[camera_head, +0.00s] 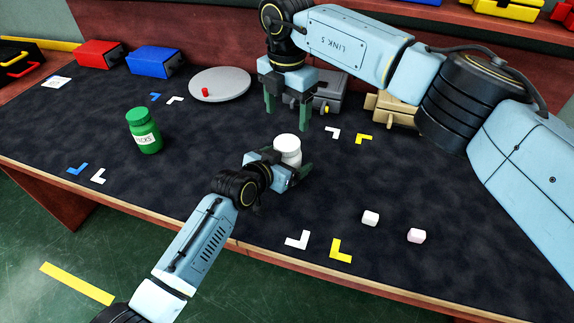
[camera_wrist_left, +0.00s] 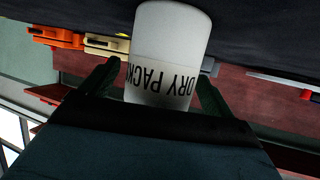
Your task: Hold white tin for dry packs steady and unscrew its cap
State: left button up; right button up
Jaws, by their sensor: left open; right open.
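The white tin (camera_head: 288,148) with a white cap stands upright on the dark table mat, near the middle of the head view. In the left wrist view the tin (camera_wrist_left: 170,55) appears upside down, with "DRY PACKS" lettering. My left gripper (camera_head: 289,171) is open, low at the tin, with its fingers on either side of it; the left wrist view shows the fingers (camera_wrist_left: 152,85) apart, flanking the tin. Whether they touch it I cannot tell. My right gripper (camera_head: 287,118) is open and empty, pointing down above the table, behind the tin.
A green bottle (camera_head: 145,131) stands at left. A grey round plate (camera_head: 225,86) with a small red piece, a grey case (camera_head: 325,88) and a tan case (camera_head: 392,108) lie behind. The mat between bottle and tin is clear.

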aim_at(287, 142)
pick_arm(q)
jog(key=shift+c, duration=0.2)
jog(key=c, duration=1.7)
grip_shut()
pick_arm(e)
jog(key=m, duration=0.4)
jog(key=shift+f, duration=4)
